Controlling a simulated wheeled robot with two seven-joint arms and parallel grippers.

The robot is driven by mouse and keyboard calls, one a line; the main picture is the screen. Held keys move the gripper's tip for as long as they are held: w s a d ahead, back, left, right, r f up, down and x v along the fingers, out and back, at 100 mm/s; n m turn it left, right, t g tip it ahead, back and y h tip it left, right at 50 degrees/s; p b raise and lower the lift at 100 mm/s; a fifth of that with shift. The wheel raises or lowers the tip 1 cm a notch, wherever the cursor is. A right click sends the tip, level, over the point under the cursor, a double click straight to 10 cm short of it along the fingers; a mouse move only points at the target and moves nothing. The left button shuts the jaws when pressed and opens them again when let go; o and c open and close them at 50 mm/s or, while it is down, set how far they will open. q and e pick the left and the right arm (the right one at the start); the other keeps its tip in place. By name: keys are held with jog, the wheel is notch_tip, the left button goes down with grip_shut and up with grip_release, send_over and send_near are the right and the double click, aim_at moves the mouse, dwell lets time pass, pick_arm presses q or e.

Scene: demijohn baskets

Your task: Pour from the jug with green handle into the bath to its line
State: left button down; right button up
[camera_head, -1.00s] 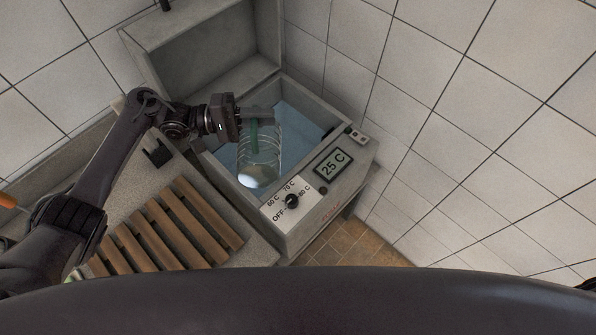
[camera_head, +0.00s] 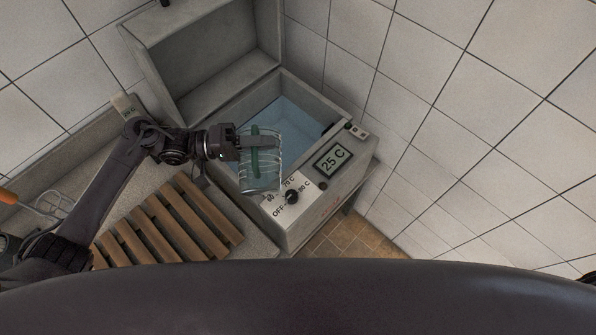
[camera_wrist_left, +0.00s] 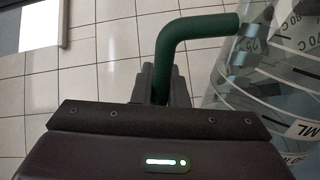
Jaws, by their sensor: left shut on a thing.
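A clear jug (camera_head: 260,172) with a green handle (camera_head: 255,155) is held over the front left edge of the bath in the head view. My left gripper (camera_head: 246,145) is shut on the green handle. In the left wrist view the fingers (camera_wrist_left: 160,80) close on the handle (camera_wrist_left: 205,25), and the jug's marked wall (camera_wrist_left: 285,85) shows at the right. The bath (camera_head: 222,129) is a grey tank with bluish water (camera_head: 290,115) in it. I cannot make out its line. The jug looks close to upright, and its contents are hard to tell. My right gripper is out of view.
The raised lid (camera_head: 215,60) stands behind. A wooden slatted rack (camera_head: 165,225) lies to the left, with a whisk (camera_head: 48,205) further left. Tiled wall borders the right.

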pick_arm(q)
jog(key=shift+s+d+r+m, duration=0.1)
jog(key=shift+s+r+m, duration=0.05)
jog(key=shift+s+m, duration=0.95)
jog(key=shift+s+d+r+m, duration=0.1)
jog(key=shift+s+r+m, duration=0.05)
jog(key=shift+s+m, duration=0.9)
jog(key=shift+s, duration=0.1)
jog(key=shift+f, duration=0.1)
jog(key=shift+s+f+m+b, duration=0.35)
jog(key=shift+s+m+b, duration=0.05)
jog(key=shift+s+m, duration=0.25)
jog(key=shift+s+f+m+b, duration=0.2)
jog(key=shift+s+m+b, duration=0.15)
jog(key=shift+s+m, duration=0.4)
jog(key=shift+m, duration=0.45)
